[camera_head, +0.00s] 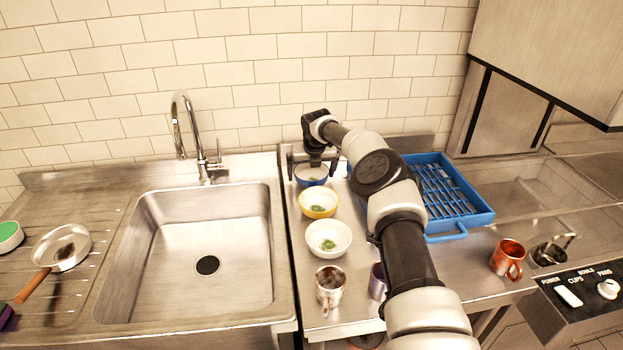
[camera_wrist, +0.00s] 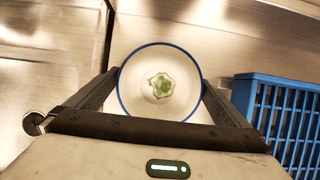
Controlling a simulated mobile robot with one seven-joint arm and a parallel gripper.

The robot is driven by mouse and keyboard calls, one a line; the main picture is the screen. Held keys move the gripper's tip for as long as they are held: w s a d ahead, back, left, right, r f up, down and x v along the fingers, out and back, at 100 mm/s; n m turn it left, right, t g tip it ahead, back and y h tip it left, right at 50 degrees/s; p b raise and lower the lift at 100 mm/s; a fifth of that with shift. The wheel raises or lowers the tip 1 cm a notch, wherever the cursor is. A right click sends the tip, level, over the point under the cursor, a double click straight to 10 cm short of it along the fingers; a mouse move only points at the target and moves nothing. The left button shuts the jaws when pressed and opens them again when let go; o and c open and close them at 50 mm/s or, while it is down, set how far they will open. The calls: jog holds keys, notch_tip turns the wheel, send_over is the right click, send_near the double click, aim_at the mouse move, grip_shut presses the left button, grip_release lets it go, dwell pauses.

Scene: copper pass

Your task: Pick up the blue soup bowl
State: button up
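The blue soup bowl (camera_head: 312,181) stands at the back of the row of bowls on the steel counter, blue outside and pale inside. In the wrist view the bowl (camera_wrist: 160,114) shows a white inside, a thin blue rim and a green leafy bit at its bottom. My gripper (camera_head: 311,162) is over the bowl, pointing down. Its fingers are spread wide, one on each side of the bowl; the wrist view shows the gripper (camera_wrist: 160,80) the same way. The fingertips are very close to the rim, and I cannot tell whether they touch it.
A yellow bowl (camera_head: 319,204) and a white bowl (camera_head: 328,239) stand in front. A metal mug (camera_head: 330,287) and a purple mug (camera_head: 377,282) are nearer. A blue rack (camera_head: 466,226) lies to the right, a copper mug (camera_head: 507,259) beyond. The sink (camera_head: 208,297) is left.

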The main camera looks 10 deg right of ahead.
jog(key=c, duration=0.9)
notch_tip(320, 180, up, 10)
jog(key=s+d+r+m+h+b, duration=0.1)
jog(key=s+d+m+b, duration=0.1)
jog(key=d, duration=0.5)
jog(key=s+d+r+m+h+b, duration=0.1)
jog(key=s+d+b, duration=0.15)
jog(key=d, duration=0.45)
jog(key=s+d+m+g+h+b, duration=0.1)
jog(key=s+d+m, duration=0.2)
jog(key=s+d, duration=0.45)
jog(key=s+d+m+b, duration=0.2)
jog(key=s+d, duration=0.3)
jog(key=d, duration=0.5)
jog(key=f, duration=0.3)
jog(key=f+b, duration=0.1)
jog(key=f, duration=0.5)
jog(key=shift+a+f, duration=0.1)
jog(key=shift+a, duration=0.15)
